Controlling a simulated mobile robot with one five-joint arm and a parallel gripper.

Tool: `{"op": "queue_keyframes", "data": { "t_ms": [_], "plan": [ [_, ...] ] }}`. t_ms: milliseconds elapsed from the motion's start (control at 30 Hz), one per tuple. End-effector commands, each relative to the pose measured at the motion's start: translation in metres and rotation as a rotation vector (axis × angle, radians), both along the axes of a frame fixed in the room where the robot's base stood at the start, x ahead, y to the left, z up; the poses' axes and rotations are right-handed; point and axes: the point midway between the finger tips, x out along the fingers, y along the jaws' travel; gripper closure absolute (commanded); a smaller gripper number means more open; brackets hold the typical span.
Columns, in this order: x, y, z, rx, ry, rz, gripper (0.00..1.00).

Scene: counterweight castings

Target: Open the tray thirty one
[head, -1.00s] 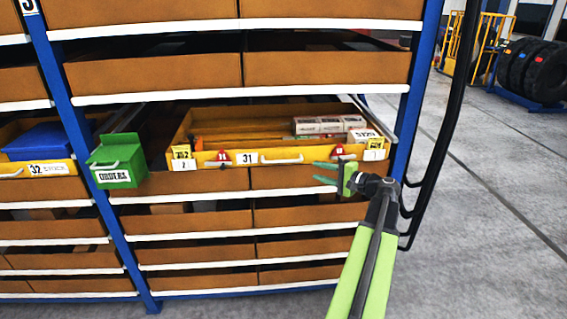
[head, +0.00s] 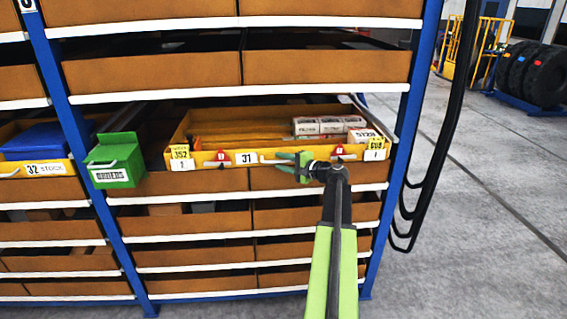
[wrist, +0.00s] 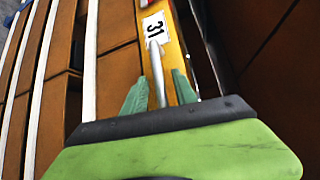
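The yellow tray (head: 208,164) with the label 31 sits in the shelf rack and stands out a little from it, its inside visible from above. It holds several small white and red boxes (head: 328,125). Its front has a pale bar handle and red tags. My gripper (head: 278,161) is at the tray front, just right of the 31 label. In the wrist view, its two green fingers (wrist: 160,92) are apart, one on each side of the handle (wrist: 156,62); I cannot tell whether they touch it. The label 31 (wrist: 155,26) shows beyond the fingertips.
A green box marked ORDERS (head: 115,160) hangs on the blue post left of the tray. A yellow tray 32 (head: 50,169) with blue contents is farther left. Brown bins fill the shelves above and below. Open grey floor (head: 480,220) lies to the right.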

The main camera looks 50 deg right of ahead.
Motion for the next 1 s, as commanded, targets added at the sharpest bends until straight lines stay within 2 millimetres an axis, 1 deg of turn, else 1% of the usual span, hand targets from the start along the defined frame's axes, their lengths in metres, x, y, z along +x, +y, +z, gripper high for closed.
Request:
{"op": "queue_keyframes", "data": {
  "t_ms": [133, 167, 400, 1000],
  "plan": [
    [-0.0002, 0.0002, 0.0002, 0.0, 0.0, 0.0, 0.66],
    [-0.0003, 0.0002, 0.0002, 0.0, 0.0, 0.0, 0.69],
    [-0.0003, 0.0004, 0.0002, 0.0, 0.0, 0.001, 1.0],
    [-0.0002, 0.0009, -0.0001, 0.0, 0.001, 0.002, 1.0]
  ]
}}
